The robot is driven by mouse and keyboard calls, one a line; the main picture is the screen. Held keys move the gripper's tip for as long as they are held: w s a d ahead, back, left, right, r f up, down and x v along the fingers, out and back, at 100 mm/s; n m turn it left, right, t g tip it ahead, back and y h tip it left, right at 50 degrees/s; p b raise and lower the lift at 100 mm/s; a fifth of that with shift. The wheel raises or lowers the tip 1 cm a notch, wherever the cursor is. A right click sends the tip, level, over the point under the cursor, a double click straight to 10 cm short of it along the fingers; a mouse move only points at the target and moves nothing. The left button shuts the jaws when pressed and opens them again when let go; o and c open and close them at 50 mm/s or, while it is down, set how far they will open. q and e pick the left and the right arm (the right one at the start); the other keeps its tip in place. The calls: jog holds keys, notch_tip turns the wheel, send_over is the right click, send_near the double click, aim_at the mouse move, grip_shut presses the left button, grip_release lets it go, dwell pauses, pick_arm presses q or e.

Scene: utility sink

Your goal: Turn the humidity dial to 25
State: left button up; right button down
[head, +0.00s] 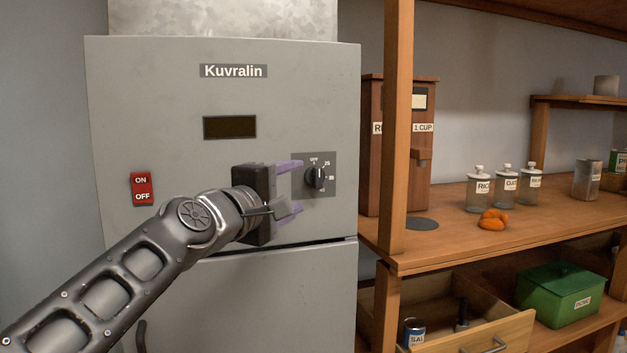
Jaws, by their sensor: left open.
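The humidity dial (316,178) is a black knob on a dark square plate on the grey Kuvralin cabinet (150,90). White marks "OFF", "25" and what looks like "35" ring its upper and right side. The knob's white pointer looks near the top, but its exact setting is too small to tell. My left gripper (296,187) is open, with its purple fingers just left of the knob, one above and one below its level. It holds nothing, and I cannot tell if a finger touches the knob. My right gripper is not in view.
A dark display (229,127) and a red ON/OFF switch (142,189) are on the cabinet front. A wooden post (396,130) and a shelf with labelled jars (505,186) stand to the right. An open drawer (470,325) is below, beside a green box (560,293).

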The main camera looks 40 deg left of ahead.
aim_at(315, 178)
pick_arm(q)
jog(key=w, duration=0.2)
jog(key=w+a, duration=0.1)
jog(key=w, duration=0.4)
jog(key=shift+w+a, duration=0.2)
jog(key=shift+w, duration=0.1)
jog(key=shift+c, duration=0.6)
grip_shut()
